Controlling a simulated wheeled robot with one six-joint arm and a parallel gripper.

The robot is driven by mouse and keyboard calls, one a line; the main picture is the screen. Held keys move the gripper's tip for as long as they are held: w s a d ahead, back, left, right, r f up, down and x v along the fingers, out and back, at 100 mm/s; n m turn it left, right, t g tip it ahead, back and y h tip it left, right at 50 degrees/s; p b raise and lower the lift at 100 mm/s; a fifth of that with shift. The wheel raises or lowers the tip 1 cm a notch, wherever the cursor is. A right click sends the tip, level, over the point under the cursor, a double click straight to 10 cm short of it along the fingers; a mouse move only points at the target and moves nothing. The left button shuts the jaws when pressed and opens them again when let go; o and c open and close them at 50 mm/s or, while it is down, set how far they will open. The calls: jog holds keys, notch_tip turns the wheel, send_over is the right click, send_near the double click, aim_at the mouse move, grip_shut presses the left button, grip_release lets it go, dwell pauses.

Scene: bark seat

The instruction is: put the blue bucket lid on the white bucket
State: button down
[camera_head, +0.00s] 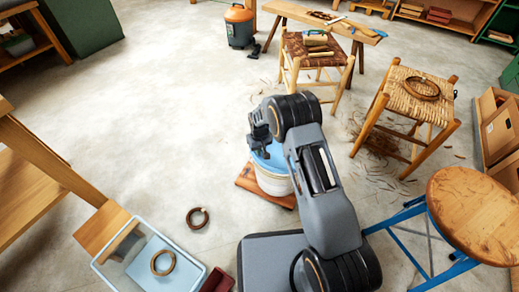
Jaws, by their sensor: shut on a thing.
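The blue bucket lid (265,159) is at the top of the white bucket (271,183), near the middle of the view. I cannot tell whether it is seated on the rim or held just above it. The bucket stands upright on a low reddish-brown wooden board (246,181). My gripper (261,148) points down at the lid's upper left side and is shut on the lid. My arm hides the right part of the lid and bucket, and the grip itself is small and dark.
A clear bin (196,277) and a coiled bark ring (197,218) are at lower left. A blue-legged round stool (477,212) is at right. Two woven stools (318,50) (418,98) and an orange-topped vacuum (239,27) stand behind. The floor left of the bucket is open.

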jog(key=shift+f+b, duration=0.5)
jog(key=shift+f, duration=0.3)
jog(key=c, duration=0.8)
grip_release()
jog(key=shift+r, duration=0.1)
jog(key=shift+r+p, duration=2.4)
jog(key=shift+r, duration=1.05)
